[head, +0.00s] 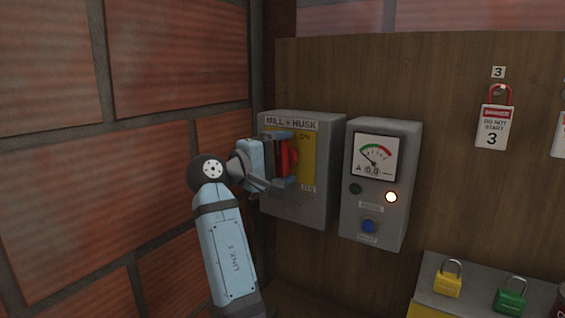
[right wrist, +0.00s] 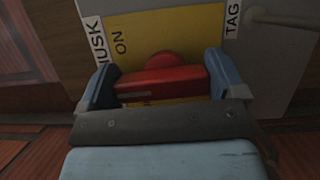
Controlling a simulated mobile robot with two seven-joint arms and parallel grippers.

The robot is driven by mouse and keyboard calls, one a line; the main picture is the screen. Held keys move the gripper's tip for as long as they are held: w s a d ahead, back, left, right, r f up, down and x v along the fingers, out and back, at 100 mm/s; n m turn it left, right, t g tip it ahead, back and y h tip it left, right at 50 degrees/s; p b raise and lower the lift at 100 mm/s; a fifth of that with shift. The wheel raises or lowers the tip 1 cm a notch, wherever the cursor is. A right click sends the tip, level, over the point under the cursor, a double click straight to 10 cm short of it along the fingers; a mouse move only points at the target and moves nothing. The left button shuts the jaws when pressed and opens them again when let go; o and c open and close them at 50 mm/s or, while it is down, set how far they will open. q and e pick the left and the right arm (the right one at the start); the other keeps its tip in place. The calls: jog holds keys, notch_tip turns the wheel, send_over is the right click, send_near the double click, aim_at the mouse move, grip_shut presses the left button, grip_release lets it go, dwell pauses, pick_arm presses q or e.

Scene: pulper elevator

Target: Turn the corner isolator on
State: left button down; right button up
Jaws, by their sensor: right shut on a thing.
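The corner isolator is a grey box (head: 315,208) labelled "MILL + HUSK" on the wooden board, close to the brick corner. Its yellow plate (head: 307,165) carries the word ON near the top. A red handle (head: 287,158) sits on the plate; it also shows in the right wrist view (right wrist: 162,83). My right gripper (head: 283,160) is at the handle with a finger on each end of it, shut on it. In the right wrist view the fingers (right wrist: 160,82) flank the red bar. The gripper hides part of the plate. My left gripper is out of view.
A grey meter box (head: 383,225) with a dial, a lit lamp and a blue button stands just right of the isolator. A red tag lock (head: 495,125) hangs farther right. Yellow (head: 447,280) and green (head: 510,297) padlocks rest on a grey ledge at lower right. Brick walls close off the left.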

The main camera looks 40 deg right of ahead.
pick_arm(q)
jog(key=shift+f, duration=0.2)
pick_arm(e)
jog(key=shift+r+m, duration=0.1)
jog(key=shift+m, duration=0.3)
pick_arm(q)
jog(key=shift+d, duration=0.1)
pick_arm(e)
jog(key=o, duration=0.6)
jog(key=shift+o, duration=0.2)
